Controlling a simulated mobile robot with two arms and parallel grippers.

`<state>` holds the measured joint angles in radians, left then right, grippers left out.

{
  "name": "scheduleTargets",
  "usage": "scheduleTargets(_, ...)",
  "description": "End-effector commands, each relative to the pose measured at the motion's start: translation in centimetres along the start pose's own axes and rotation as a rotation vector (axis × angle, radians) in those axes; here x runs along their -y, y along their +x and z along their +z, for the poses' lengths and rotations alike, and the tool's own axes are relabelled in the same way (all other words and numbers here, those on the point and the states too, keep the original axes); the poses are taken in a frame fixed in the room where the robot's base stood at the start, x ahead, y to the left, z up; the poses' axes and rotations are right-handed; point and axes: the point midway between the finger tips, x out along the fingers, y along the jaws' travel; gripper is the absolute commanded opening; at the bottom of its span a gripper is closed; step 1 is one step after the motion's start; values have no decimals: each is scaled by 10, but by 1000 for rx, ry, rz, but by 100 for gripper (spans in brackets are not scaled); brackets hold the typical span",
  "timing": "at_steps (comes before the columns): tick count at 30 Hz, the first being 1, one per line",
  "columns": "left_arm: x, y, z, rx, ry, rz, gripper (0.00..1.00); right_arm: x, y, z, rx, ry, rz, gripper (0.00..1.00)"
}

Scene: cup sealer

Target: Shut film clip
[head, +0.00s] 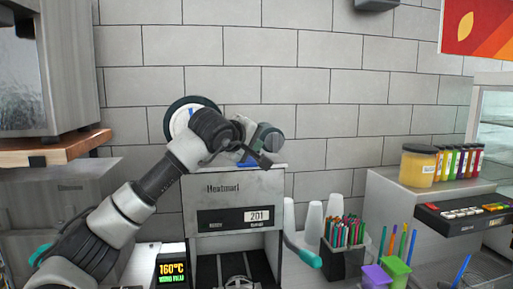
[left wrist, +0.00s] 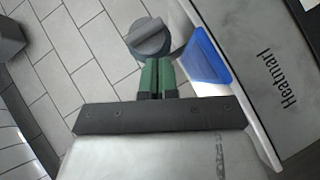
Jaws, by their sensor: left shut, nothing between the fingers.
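The cup sealer (head: 240,193) is a grey box marked "Heatmarl" with a display reading 201; its top edge and lettering also show in the left wrist view (left wrist: 262,65). A blue tapered piece, perhaps the film clip, lies on top of it (head: 247,163) and shows clearly in the left wrist view (left wrist: 206,58). A grey round knob (left wrist: 148,38) is just beyond my fingertips. My left gripper (head: 264,160) is over the sealer's top, its green fingers (left wrist: 158,72) shut and empty, just left of the blue piece in the wrist view. Contact cannot be told. My right gripper is not seen.
A white roll disc (head: 178,118) stands behind my left arm. A teal-handled lever (head: 303,254) is at the sealer's right side. White cups (head: 313,220), a black holder of straws (head: 342,262) and purple and green containers stand to the right.

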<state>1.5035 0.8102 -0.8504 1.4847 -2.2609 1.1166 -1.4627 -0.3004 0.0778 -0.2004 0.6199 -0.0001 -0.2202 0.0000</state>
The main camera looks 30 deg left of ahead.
Motion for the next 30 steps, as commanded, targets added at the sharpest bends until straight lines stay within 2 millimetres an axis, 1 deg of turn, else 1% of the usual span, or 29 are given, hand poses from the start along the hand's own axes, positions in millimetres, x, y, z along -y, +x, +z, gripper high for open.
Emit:
scheduleTargets(1,-16,-9,-8,-1,0,3,0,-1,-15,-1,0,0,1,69)
scheduleTargets(2,-12,-11,0,1,2,7,0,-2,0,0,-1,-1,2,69)
scheduleTargets(3,-16,-17,4,1,3,8,0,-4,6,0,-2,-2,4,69)
scheduleTargets(9,-42,-48,14,0,2,7,0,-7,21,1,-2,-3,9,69)
scheduleTargets(15,-61,-70,22,1,2,5,0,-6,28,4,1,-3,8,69)
scheduleTargets(21,-68,-77,24,1,1,1,0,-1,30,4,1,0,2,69)
scheduleTargets(30,-68,-78,24,0,1,1,0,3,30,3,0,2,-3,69)
